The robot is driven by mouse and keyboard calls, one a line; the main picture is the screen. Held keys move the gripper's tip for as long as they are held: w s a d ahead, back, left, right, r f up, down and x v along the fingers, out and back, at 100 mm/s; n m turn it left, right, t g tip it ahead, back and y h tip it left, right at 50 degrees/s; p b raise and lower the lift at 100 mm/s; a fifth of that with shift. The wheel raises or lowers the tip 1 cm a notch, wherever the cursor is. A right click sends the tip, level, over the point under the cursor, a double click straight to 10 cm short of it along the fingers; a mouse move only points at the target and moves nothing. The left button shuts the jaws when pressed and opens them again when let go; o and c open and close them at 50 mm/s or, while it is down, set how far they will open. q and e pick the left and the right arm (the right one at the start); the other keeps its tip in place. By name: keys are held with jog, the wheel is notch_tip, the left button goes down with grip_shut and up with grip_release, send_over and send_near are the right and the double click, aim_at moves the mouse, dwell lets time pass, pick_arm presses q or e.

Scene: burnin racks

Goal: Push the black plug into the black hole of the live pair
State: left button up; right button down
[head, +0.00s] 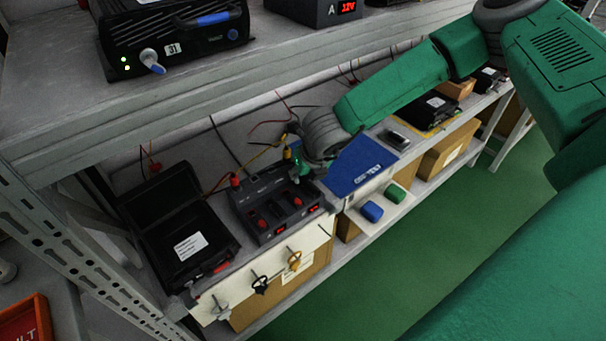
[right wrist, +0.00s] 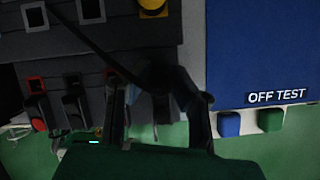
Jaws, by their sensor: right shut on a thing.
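My right gripper (head: 298,172) is over the right end of a dark grey box (head: 262,222) with sockets and red lit displays. In the right wrist view the same gripper (right wrist: 157,88) is shut on a dark thing, the black plug (right wrist: 155,76), which is hard to make out against the box. A black cable (right wrist: 95,45) runs to it from the upper left. Red and black sockets (right wrist: 72,103) show to the left of the fingers. I cannot tell whether the plug touches a hole; the tip is hidden. My left gripper is not in view.
An open black case (head: 178,240) stands left of the box. A blue OFF TEST mat (head: 360,166) lies to the right, with a blue block (head: 372,211) and green block (head: 395,193) in front. A yellow plug (head: 287,153) is behind. The upper shelf (head: 215,100) overhangs.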

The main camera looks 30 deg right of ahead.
jog(key=shift+f, duration=0.25)
jog(key=c, duration=1)
grip_release()
jog(key=shift+o, duration=0.2)
jog(key=shift+r, duration=0.1)
jog(key=shift+r+p, duration=2.35)
jog(key=shift+r, duration=0.4)
jog(key=shift+f, duration=0.1)
